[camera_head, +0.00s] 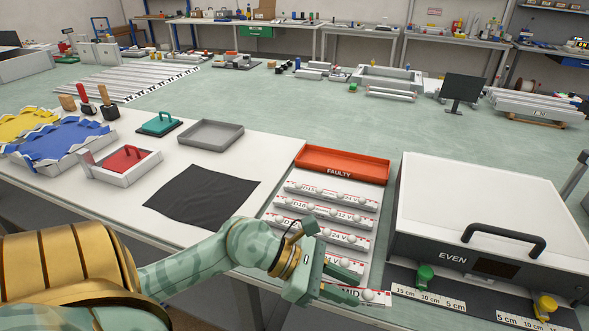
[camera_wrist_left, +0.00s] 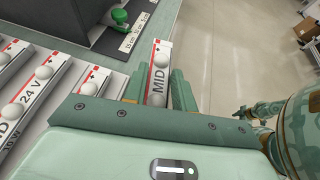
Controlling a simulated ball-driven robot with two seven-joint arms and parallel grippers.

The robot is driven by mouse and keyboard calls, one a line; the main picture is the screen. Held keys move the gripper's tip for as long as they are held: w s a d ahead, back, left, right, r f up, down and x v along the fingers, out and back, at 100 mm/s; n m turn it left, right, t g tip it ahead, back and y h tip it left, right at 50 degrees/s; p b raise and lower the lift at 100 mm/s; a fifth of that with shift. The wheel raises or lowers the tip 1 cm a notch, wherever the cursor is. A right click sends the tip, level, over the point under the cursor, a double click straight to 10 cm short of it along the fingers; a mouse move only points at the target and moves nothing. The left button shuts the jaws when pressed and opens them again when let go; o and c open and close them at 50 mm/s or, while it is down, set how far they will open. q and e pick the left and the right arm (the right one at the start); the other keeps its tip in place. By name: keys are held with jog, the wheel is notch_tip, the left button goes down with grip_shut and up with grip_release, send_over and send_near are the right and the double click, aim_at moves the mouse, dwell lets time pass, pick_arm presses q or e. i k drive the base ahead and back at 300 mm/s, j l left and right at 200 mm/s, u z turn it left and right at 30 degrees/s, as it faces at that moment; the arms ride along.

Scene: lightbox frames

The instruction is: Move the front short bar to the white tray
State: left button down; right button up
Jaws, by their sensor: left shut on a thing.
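The front short bar (camera_head: 373,297) is white with a red edge stripe, a round knob and the word MID. My left gripper (camera_head: 350,284) is shut on it at the front end of the row of bars. In the left wrist view the bar (camera_wrist_left: 160,58) stands between the two green fingers (camera_wrist_left: 158,88), and its near end is hidden by the gripper. A pale, shallow tray (camera_head: 273,203) lies under the longer bars; I cannot tell if it is the white tray. A green limb of mine at the right of the wrist view seems to end in my right gripper (camera_wrist_left: 243,112), small and unclear.
Several longer bars (camera_head: 330,191) lie close behind my left gripper. An orange FAULTY tray (camera_head: 340,164) is behind them. A white lightbox (camera_head: 480,205) with a black handle stands close at the right. A black cloth (camera_head: 205,192) and a grey tray (camera_head: 212,134) lie left.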

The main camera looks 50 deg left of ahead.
aim_at(334, 185)
jog(key=j+z, duration=0.1)
jog(key=j, duration=0.5)
jog(key=k+j+z, duration=0.1)
jog(key=j, duration=0.5)
jog(key=k+j+z, duration=0.1)
jog(key=j, duration=0.55)
jog(key=i+l, duration=0.25)
jog(key=z, duration=0.05)
